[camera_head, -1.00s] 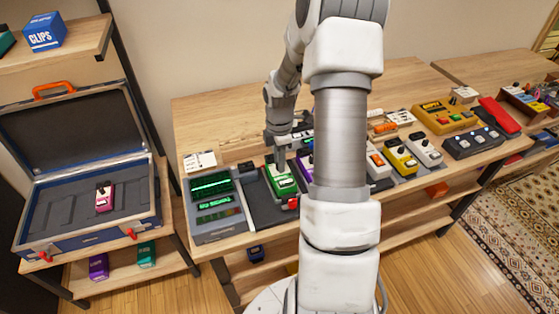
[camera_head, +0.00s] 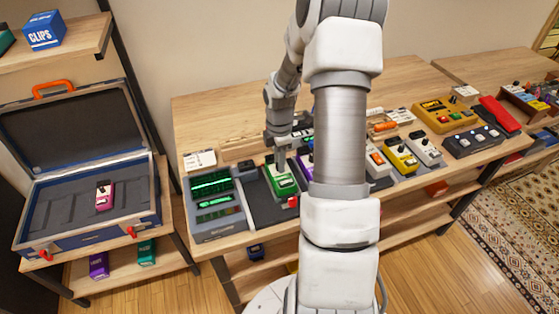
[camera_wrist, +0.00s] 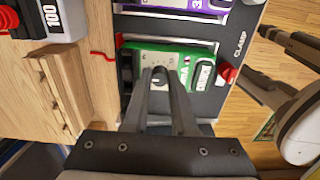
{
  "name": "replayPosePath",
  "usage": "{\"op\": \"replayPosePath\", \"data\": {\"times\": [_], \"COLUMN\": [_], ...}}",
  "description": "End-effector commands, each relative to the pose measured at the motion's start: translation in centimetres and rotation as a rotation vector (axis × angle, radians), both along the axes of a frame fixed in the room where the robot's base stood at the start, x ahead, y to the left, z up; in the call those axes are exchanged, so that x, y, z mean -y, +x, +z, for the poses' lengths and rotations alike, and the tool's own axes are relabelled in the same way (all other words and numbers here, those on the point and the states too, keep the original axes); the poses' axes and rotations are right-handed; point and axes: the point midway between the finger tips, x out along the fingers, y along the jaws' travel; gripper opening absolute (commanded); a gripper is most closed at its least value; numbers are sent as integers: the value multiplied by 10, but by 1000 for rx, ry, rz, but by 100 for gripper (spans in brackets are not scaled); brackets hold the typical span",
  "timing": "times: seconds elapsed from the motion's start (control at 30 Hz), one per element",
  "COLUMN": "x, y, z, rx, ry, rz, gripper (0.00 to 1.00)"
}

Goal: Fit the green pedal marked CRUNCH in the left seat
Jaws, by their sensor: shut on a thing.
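The green pedal (camera_head: 283,183) is at the left end of the dark board (camera_head: 258,204) on the bench, beside a purple pedal (camera_head: 305,164). In the wrist view the green pedal (camera_wrist: 197,61) shows a white label, partly readable, and a dark footswitch end. My gripper (camera_head: 280,160) reaches down onto it from above. In the wrist view my gripper (camera_wrist: 157,78) has its fingers close together on the pedal's near part and hides some of it. Whether the pedal sits fully down in a seat cannot be told. A red clamp knob (camera_wrist: 227,73) is by its end.
A grey unit with green screens (camera_head: 213,197) stands left of the board. White, yellow (camera_head: 400,157) and other pedals stand to the right. An open blue case (camera_head: 90,222) holding a pink pedal (camera_head: 104,196) is at the left. A low wooden rack (camera_wrist: 50,95) lies behind the board.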

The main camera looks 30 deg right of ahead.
Motion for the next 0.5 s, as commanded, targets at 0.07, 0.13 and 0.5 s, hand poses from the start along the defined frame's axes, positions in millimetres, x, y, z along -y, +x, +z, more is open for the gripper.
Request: {"op": "replayPosePath", "data": {"times": [0.07, 0.13, 0.5], "x": [0, 0, 0], "y": [0, 0, 1], "z": [1, 1, 0], "rx": [1, 1, 4], "ry": [0, -1, -1], "rz": [0, 0, 1], "gripper": [27, 39, 60]}}
